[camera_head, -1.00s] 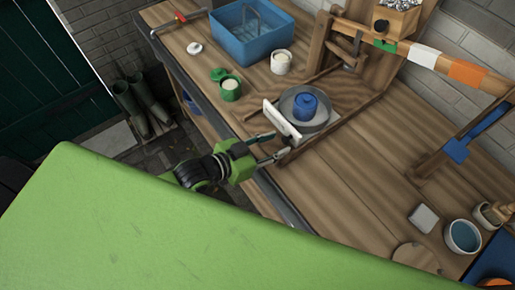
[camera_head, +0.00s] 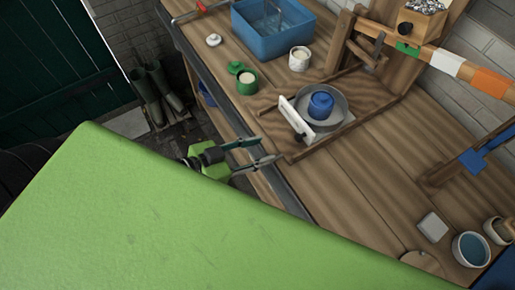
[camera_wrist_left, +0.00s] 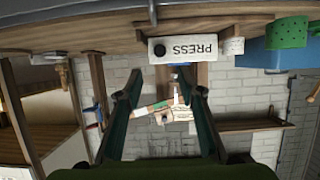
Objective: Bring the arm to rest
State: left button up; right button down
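My left gripper (camera_head: 262,151) is off the near edge of the wooden bench (camera_head: 350,190). Its two fingers are spread with nothing between them. In the left wrist view the open fingers (camera_wrist_left: 160,95) frame the wall and the bench edge, with a white PRESS sign (camera_wrist_left: 183,48) upside down above them. In the head view the white sign (camera_head: 297,118) stands at the front of a wooden frame, apart from the fingertips. Behind it a blue lidded pot (camera_head: 320,105) sits in a grey round dish (camera_head: 335,119). My right gripper is not in view.
A green cup (camera_head: 247,85), a white cup (camera_head: 299,60) and a blue basin (camera_head: 270,42) stand at the back left of the bench. A striped lever (camera_head: 445,62) crosses the upper right. A bowl (camera_head: 470,249) and a pale block (camera_head: 432,227) lie at the lower right.

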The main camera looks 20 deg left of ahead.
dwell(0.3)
pick_arm(q)
jog(key=s+a+f+n+g+y, duration=0.5)
jog(key=s+f+g+y, duration=0.2)
jog(key=s, duration=0.3)
notch_tip(320, 180, down, 29)
jog(key=s+g+b, duration=0.1)
jog(key=s+g, duration=0.1)
jog(key=s, duration=0.1)
jog(key=s+a+f+g, duration=0.1)
jog(key=s+a+f, duration=0.2)
jog(key=s+f, duration=1.2)
jog(key=shift+s+f+m+b, duration=0.3)
jog(key=shift+s+b, duration=0.1)
jog(key=shift+s, duration=0.15)
